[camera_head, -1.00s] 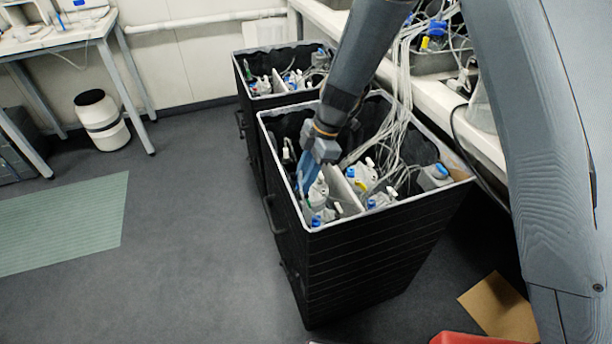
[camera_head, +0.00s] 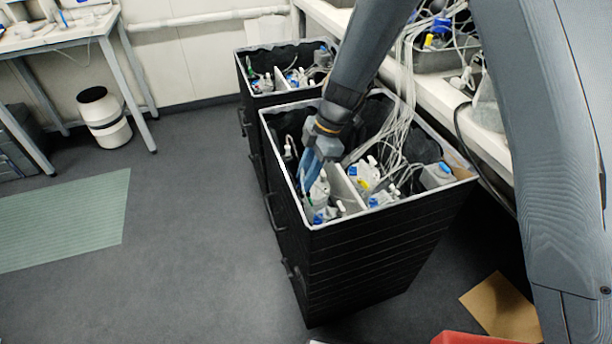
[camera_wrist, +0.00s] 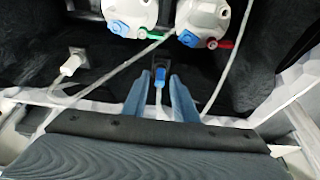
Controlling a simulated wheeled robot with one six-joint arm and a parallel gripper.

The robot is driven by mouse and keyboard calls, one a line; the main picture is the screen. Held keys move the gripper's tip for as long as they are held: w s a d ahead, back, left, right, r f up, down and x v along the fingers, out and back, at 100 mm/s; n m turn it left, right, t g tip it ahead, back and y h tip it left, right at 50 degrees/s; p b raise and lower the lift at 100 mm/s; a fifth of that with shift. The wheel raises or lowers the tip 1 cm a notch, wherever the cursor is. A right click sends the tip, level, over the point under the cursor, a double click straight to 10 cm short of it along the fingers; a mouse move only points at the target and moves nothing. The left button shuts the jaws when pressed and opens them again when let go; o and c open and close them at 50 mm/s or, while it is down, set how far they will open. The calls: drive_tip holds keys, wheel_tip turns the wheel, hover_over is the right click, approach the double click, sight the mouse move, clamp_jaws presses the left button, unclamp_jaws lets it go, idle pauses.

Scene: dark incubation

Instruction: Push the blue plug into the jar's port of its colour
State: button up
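My gripper (camera_wrist: 160,77) reaches down into the near black bin; its blue fingers also show in the head view (camera_head: 310,170). In the wrist view the two fingers stand apart, with the blue plug (camera_wrist: 160,74) between their tips. Narrow dark gaps show on both sides of the plug, and a pale stem or tube runs from it towards me. Beyond the tips are two white jars, a left one (camera_wrist: 128,9) and a right one (camera_wrist: 208,14). The left jar has a blue fitting (camera_wrist: 120,28) and a green one. The right jar has blue fittings (camera_wrist: 188,39) and a red one.
The near black bin (camera_head: 370,240) has a pale rim and a white divider, with more jars and many pale tubes right of my gripper. A white connector (camera_wrist: 72,64) on a tube lies left of the fingers. A second bin (camera_head: 247,92) stands behind.

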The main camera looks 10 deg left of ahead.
clamp_jaws()
drive_tip(key=shift+r, duration=0.25)
drive_tip(key=shift+r+p, duration=0.35)
drive_tip(key=shift+r, duration=0.5)
drive_tip(key=shift+b, duration=0.3)
